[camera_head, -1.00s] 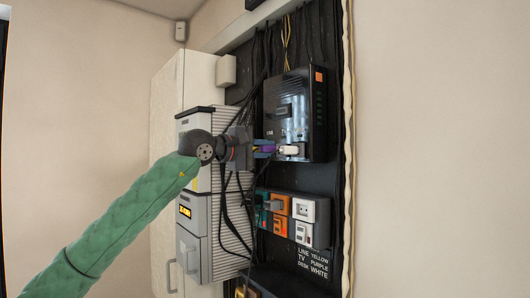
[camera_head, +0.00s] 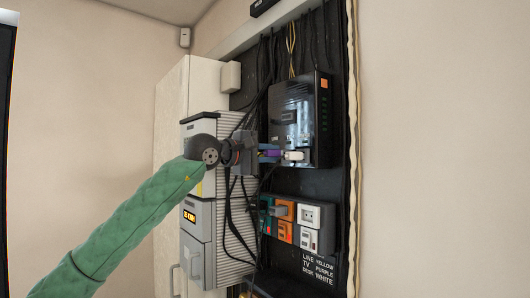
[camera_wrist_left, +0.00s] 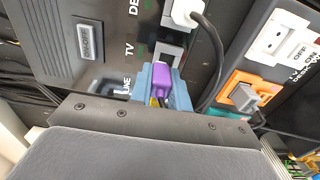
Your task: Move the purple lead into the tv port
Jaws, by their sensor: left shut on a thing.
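The purple plug (camera_wrist_left: 162,78) of the purple lead is between the blue fingertips of my left gripper (camera_wrist_left: 161,85), which is shut on it. In the head view, my left gripper (camera_head: 268,152) is at the lower front of the black box (camera_head: 292,107). In the left wrist view, the grey TV port (camera_wrist_left: 170,46), beside the printed TV label, shows just beyond the plug and looks empty. The plug is near the LINE label; whether it touches the box cannot be told. The fingers hide the LINE port. My right gripper is not in view.
A white plug (camera_wrist_left: 183,12) with a dark cable sits beside the TV port. Below the box are an orange outlet (camera_wrist_left: 241,92) and a white socket (camera_head: 310,215). Loose black cables hang behind my gripper. Grey cabinets (camera_head: 198,217) stand left.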

